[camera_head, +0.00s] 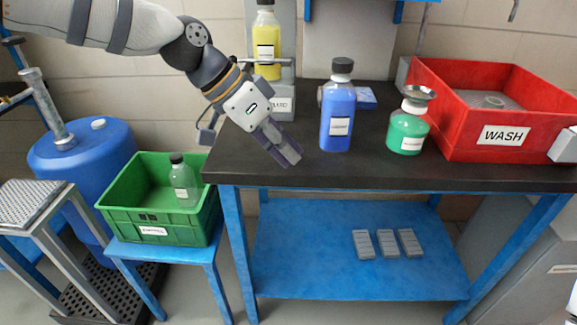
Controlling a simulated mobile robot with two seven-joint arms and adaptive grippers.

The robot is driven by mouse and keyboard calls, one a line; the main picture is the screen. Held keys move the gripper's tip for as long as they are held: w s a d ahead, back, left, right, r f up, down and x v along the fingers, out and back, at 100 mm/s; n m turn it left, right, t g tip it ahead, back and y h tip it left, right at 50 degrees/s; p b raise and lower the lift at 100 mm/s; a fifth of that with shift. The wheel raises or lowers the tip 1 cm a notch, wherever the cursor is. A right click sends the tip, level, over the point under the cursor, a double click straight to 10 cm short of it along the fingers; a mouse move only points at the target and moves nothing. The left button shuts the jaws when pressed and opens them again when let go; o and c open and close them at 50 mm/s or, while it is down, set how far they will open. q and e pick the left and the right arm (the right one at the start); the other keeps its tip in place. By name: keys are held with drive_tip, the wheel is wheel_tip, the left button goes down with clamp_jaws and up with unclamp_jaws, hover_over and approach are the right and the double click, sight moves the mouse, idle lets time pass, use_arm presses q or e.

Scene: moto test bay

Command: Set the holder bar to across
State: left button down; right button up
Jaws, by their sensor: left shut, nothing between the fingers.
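The holder (283,104) stands at the back left of the dark bench, partly hidden behind my left arm and gripper. A yellow bottle (266,40) is upright in it. A thin grey bar (282,62) shows level in front of the bottle's lower part; its left end is close to my wrist, and I cannot tell whether they touch. My left gripper (289,157) is shut and empty, pointing down and right over the bench's front left edge, lower than and in front of the holder. My right gripper is not in view.
A blue bottle (338,110) stands right of my left gripper, with a green bottle (408,128) and a red WASH crate (455,128) beyond. A green crate (150,216) holding a bottle (183,182) sits on a low stand at left. The bench front middle is clear.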

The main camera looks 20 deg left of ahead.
use_arm(q)
drive_tip(key=shift+s+d+f, duration=0.15)
drive_tip(key=shift+s+f, duration=0.05)
drive_tip(key=shift+f, duration=0.5)
drive_tip(key=shift+s+d+f, duration=0.15)
drive_tip(key=shift+f, duration=0.55)
drive_tip(key=shift+f, duration=0.1)
drive_tip(key=s+d+f+n+g+y, duration=0.1)
drive_tip(key=s+f+n, duration=0.2)
drive_tip(key=s+f, duration=0.6)
drive_tip(key=s+f+n+g+y, duration=0.15)
drive_tip(key=s+f, duration=0.35)
drive_tip(key=f, duration=0.7)
drive_tip(key=s+a+f+n+y, duration=0.1)
drive_tip(key=s+a+f, duration=0.1)
drive_tip(key=s, duration=0.5)
drive_tip(key=s+a+f+n+g+y, duration=0.1)
drive_tip(key=s+a+f, duration=0.2)
drive_tip(key=s, duration=0.4)
drive_tip(key=s+a+f+n+g+y, duration=0.1)
drive_tip(key=s+a+f+n+y, duration=0.1)
drive_tip(key=s, duration=0.6)
drive_tip(key=shift+a+f, duration=0.5)
drive_tip(key=shift+a, duration=0.4)
